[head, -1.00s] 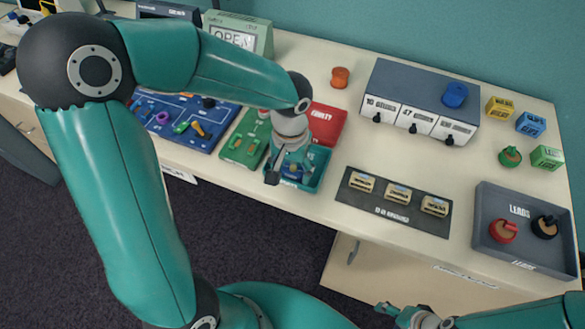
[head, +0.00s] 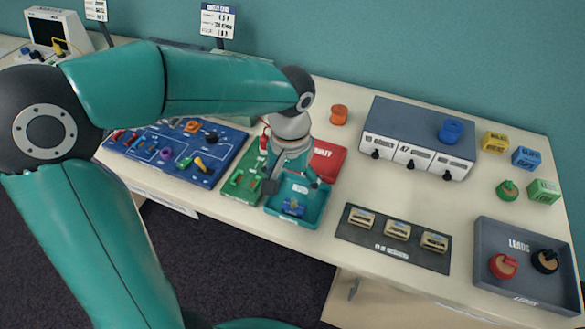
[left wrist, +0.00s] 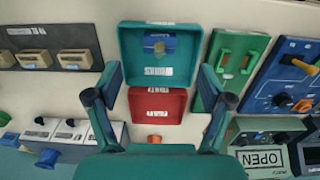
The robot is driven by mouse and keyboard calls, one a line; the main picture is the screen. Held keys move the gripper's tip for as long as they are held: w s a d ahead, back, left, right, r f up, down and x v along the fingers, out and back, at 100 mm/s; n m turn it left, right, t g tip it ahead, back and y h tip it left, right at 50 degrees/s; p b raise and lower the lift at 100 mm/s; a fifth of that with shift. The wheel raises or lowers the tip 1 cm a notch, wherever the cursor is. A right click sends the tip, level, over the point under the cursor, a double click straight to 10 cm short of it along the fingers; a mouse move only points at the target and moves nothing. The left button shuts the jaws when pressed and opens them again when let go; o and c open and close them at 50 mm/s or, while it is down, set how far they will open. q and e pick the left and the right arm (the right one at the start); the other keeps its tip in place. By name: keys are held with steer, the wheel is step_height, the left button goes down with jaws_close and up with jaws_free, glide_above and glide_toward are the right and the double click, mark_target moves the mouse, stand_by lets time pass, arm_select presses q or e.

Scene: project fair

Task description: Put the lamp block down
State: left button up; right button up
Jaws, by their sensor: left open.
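A small blue block with a yellowish top (head: 293,207), which looks like the lamp block, rests in the teal tray (head: 308,219). In the left wrist view the block (left wrist: 157,44) sits near the middle of the teal tray (left wrist: 126,62), clear of both fingers. My left gripper (head: 292,184) is over the back part of that tray, fingers spread, with nothing between them. In the left wrist view the open fingers (left wrist: 160,75) stand apart on either side of the trays. My right gripper is out of view.
The blue board (head: 180,150) lies further left. A dark mat (head: 391,246) with several tan blocks and a grey leads tray (head: 523,275) are to the right. Bare table lies between the teal tray and mat.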

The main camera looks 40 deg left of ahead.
arm_select(q)
steer(key=shift+r, duration=2.1)
